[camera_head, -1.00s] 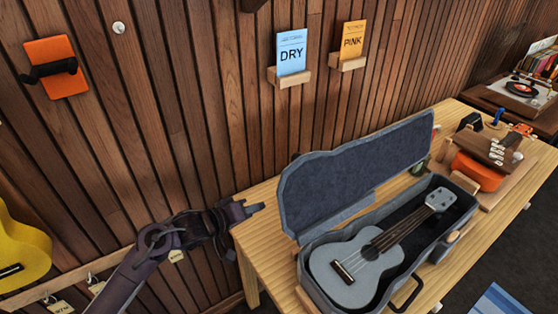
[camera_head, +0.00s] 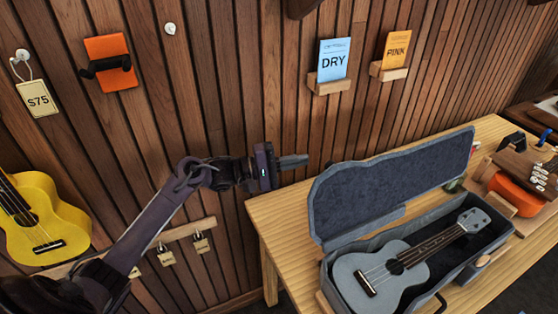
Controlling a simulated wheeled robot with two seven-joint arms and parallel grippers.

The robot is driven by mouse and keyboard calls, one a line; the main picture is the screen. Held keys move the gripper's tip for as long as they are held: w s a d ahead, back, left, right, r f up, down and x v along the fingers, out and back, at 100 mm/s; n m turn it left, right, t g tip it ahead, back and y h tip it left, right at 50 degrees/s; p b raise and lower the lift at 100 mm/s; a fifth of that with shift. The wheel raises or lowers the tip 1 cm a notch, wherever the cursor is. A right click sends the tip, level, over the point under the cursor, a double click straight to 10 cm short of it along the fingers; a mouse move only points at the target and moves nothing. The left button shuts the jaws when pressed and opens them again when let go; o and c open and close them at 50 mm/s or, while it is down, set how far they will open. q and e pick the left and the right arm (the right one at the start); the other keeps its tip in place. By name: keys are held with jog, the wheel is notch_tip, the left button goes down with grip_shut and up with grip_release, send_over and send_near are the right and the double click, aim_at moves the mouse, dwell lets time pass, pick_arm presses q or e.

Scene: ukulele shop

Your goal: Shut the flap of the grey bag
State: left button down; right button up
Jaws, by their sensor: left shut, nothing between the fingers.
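The grey bag is an open ukulele case (camera_head: 395,243) on the wooden table, with a grey ukulele (camera_head: 395,270) lying in it. Its flap (camera_head: 390,185) stands raised along the back side, leaning toward the wall, its dark lining facing me. My left gripper (camera_head: 304,160) is shut and empty. In the picture it is just left of and above the flap's left end, apart from it, in front of the wall.
The wooden table (camera_head: 285,225) has bare surface left of the case. Card holders (camera_head: 329,84) are on the wall, and a yellow ukulele (camera_head: 45,225) hangs at left.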

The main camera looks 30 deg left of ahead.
pick_arm(q)
jog(key=d, duration=0.1)
jog(key=s+d+p, duration=0.1)
jog(key=d, duration=0.1)
jog(key=d+r+p, duration=0.1)
jog(key=shift+s+d, duration=0.15)
jog(key=shift+d, duration=0.1)
jog(key=shift+p, duration=0.3)
